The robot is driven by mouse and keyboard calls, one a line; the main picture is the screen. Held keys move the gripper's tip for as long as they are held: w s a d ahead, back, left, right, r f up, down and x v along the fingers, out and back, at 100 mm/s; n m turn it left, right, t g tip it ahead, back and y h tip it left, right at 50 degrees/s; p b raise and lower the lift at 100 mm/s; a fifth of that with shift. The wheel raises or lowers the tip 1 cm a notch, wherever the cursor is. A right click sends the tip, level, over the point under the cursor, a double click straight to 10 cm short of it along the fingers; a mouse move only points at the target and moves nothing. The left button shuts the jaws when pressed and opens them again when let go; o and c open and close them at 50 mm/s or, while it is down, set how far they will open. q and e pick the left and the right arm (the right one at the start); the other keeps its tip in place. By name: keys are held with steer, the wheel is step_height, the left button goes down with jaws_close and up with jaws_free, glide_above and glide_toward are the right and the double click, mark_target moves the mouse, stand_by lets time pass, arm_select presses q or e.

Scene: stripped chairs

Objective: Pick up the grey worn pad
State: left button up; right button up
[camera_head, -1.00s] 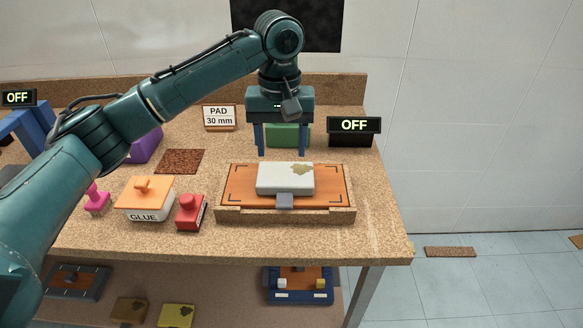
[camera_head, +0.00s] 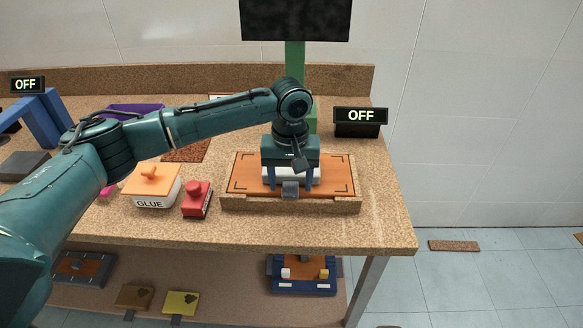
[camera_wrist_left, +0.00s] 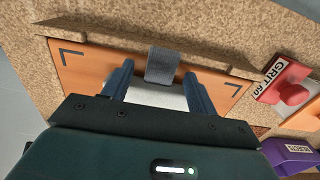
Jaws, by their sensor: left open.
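The grey worn pad (camera_head: 284,178) is a pale block with a grey tab (camera_head: 290,189) at its front. It lies on the orange tray (camera_head: 243,176) with black corner marks, and my gripper mostly covers it in the head view. My left gripper (camera_head: 290,184) is open, pointing down over the pad, with one finger on each side of it. In the left wrist view the pad (camera_wrist_left: 156,96) shows between the two fingers, with the tab beyond. A gap between fingers and pad is hard to judge. My right gripper is in neither view.
A red stamp-like block (camera_head: 197,199) and a GLUE box (camera_head: 152,186) with an orange lid stand left of the tray. An OFF sign (camera_head: 360,117) and a green post (camera_head: 295,62) stand behind. The bench is clear right of the tray.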

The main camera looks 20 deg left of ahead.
arm_select(q)
steer(key=shift+c, duration=0.5)
steer(key=c, duration=1)
